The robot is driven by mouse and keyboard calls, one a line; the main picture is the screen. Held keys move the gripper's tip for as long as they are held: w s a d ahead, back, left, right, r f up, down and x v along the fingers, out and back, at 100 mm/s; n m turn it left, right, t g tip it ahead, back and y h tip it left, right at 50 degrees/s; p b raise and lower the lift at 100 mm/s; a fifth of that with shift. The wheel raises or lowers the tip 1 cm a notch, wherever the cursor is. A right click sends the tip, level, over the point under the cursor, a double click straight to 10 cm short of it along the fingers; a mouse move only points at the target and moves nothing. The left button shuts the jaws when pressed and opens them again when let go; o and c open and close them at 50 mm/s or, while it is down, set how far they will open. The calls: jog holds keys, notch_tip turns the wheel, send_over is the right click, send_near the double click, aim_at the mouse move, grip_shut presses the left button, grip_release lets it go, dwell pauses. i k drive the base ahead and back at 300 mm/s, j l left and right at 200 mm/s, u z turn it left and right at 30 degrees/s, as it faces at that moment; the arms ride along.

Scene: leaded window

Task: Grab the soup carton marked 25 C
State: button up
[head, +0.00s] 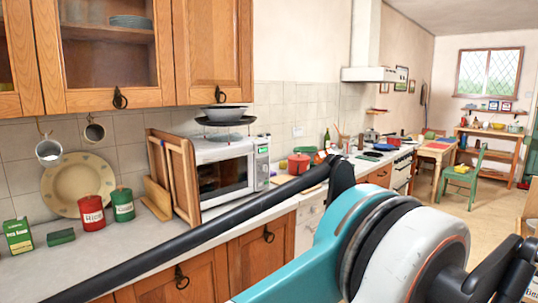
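I cannot make out a soup carton marked 25 C in the head view. A small green box (18,236) stands on the counter at the far left, but its print is too small to read fully. My arm crosses the lower part of the picture and hides part of the counter and floor. Black jointed parts at the lower right edge may belong to my gripper (502,272), but its fingertips cannot be made out. Nothing is seen held in it.
The counter (135,250) holds a red tin (91,210), a green tin (122,205), a leaning plate (62,183), wooden boards (180,172) and a microwave (222,172). A table (436,150) and green chair (462,177) stand farther back, with open floor (482,220) in front.

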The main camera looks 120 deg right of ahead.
aim_at(328, 150)
jog(key=z, duration=0.45)
jog(key=k+l+z, duration=0.1)
jog(key=z, duration=0.35)
jog(key=l+z, duration=0.1)
jog(key=z, duration=0.35)
jog(key=l+z, duration=0.1)
jog(key=z, duration=0.35)
jog(key=l+z, duration=0.15)
jog(key=z, duration=0.3)
jog(key=l+z, duration=0.35)
jog(key=i+l+z, duration=0.15)
jog(key=l+z, duration=0.15)
jog(key=l, duration=0.2)
jog(key=i+l+z, duration=0.15)
jog(key=l+z, duration=0.2)
jog(key=i+l+z, duration=0.2)
jog(key=l+z, duration=0.15)
jog(key=i+l+z, duration=0.35)
jog(key=i+l, duration=0.75)
jog(key=l, duration=0.2)
